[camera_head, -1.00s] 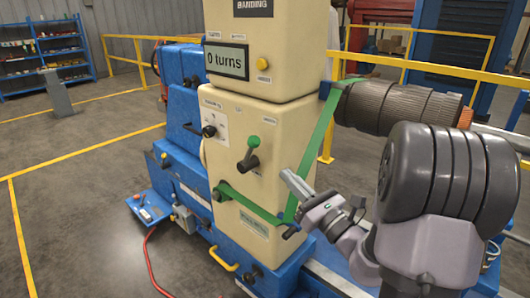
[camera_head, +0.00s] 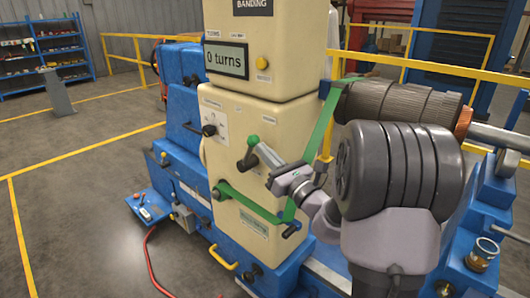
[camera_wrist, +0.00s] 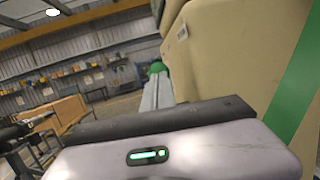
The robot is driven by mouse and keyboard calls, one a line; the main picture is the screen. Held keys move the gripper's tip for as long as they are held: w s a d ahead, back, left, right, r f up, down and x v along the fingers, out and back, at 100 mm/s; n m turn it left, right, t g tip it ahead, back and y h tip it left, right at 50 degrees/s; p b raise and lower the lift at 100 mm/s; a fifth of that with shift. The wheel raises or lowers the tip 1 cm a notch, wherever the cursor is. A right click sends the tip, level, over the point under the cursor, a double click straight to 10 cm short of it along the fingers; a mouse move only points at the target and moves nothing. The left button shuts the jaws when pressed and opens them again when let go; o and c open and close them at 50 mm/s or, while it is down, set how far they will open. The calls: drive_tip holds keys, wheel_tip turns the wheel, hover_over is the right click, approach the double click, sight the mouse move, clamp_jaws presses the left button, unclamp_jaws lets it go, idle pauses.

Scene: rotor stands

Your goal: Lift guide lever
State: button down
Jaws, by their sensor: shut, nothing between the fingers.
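A lever with a green knob (camera_head: 253,140) stands out from the front of the cream machine cabinet (camera_head: 285,125), its knob tilted up and to the right of its dark hub. I take it as the guide lever; its label is too small to read. My gripper (camera_head: 263,149) is shut and empty, its fingertips just right of and slightly below the knob. In the wrist view the green knob (camera_wrist: 157,68) shows right beyond the fingertips (camera_wrist: 158,82). I cannot tell whether they touch it. The fingers partly hide the area right of the lever.
A green band (camera_head: 322,125) runs from the wound roll (camera_head: 400,103) down the cabinet's right side to a lower roller. A black-knobbed lever (camera_head: 208,130) sits left of the green-knobbed one. A display (camera_head: 226,60) reads 0 turns. Yellow rails stand behind.

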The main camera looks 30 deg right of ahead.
sight(255, 139)
drive_tip(key=w+r+g+p, duration=0.1)
drive_tip(key=p, duration=0.4)
drive_tip(key=w+a+r+g+p, duration=0.1)
drive_tip(key=r+p, duration=0.1)
drive_tip(key=p, duration=0.3)
drive_tip(key=w+r+g+p, duration=0.1)
drive_tip(key=g+p, duration=0.1)
drive_tip(key=p, duration=0.4)
drive_tip(key=shift+w+a+r+n, duration=0.15)
drive_tip(key=shift+w+r+n, duration=0.05)
drive_tip(key=shift+r+n, duration=0.15)
drive_tip(key=w+g+p, duration=0.1)
drive_tip(key=p, duration=0.1)
drive_tip(key=w+a+g+p, duration=0.1)
drive_tip(key=p, duration=0.2)
drive_tip(key=w+g+h+p, duration=0.1)
drive_tip(key=w+p, duration=0.1)
drive_tip(key=shift+a+f+n, duration=0.15)
drive_tip(key=shift+a+n, duration=0.1)
drive_tip(key=shift+w+a+f, duration=0.1)
drive_tip(key=shift+w+a, duration=0.1)
drive_tip(key=shift+w, duration=0.35)
drive_tip(key=shift+w+a, duration=0.15)
drive_tip(key=shift+w, duration=0.35)
drive_tip(key=shift+w+r, duration=0.1)
drive_tip(key=shift+r, duration=0.1)
